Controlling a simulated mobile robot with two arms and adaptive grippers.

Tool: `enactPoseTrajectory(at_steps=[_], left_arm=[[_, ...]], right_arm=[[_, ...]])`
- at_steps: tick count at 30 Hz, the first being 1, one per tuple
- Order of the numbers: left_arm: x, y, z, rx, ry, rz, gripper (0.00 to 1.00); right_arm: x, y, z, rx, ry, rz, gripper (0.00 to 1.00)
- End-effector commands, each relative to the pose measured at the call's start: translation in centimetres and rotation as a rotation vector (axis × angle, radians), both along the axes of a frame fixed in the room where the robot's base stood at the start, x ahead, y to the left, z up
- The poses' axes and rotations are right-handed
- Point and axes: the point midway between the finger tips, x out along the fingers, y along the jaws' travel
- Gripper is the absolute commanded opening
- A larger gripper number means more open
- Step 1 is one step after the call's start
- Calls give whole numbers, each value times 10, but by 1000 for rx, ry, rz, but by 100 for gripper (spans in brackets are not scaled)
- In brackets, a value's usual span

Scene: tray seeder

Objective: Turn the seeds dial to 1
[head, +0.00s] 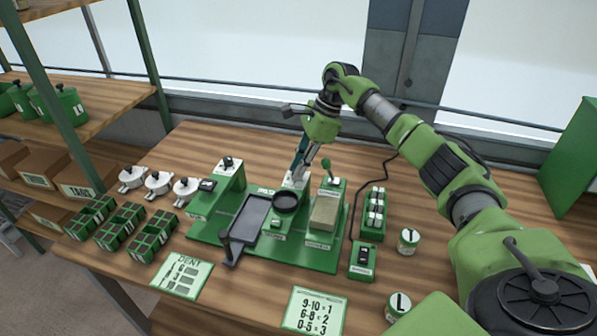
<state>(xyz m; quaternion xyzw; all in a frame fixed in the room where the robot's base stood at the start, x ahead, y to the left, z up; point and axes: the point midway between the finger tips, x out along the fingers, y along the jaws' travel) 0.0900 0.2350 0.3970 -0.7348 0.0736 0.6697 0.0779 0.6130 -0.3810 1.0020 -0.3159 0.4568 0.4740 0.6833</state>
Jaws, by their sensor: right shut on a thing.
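The green seeder (210,235) stands on the wooden bench. My right gripper (299,170) points down at its back middle. Its fingers are shut on a small knob at a white dial plate (290,184), which I take to be the seeds dial. The fingers hide most of the knob, so its setting cannot be read. A second white dial with a black knob (228,162) sits on a raised green block to the left, clear of the gripper. The small labels are too blurred to read. My left gripper is out of view.
A green-topped lever (327,166) stands just right of the gripper. A black tray (250,217), a round black cup (286,201) and a tan block (325,211) are in front. A number card (314,311) and a DENT card (182,276) lie at the front edge.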

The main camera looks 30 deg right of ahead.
Motion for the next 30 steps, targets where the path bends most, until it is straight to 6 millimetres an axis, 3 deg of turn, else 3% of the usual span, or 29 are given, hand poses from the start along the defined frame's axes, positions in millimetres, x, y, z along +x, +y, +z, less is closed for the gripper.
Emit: enactPoseTrajectory(at_steps=[13,30], left_arm=[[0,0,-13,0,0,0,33],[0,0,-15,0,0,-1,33]], right_arm=[[3,0,0,-1,-3,289,0],[2,0,1,-1,-4,362,0]])
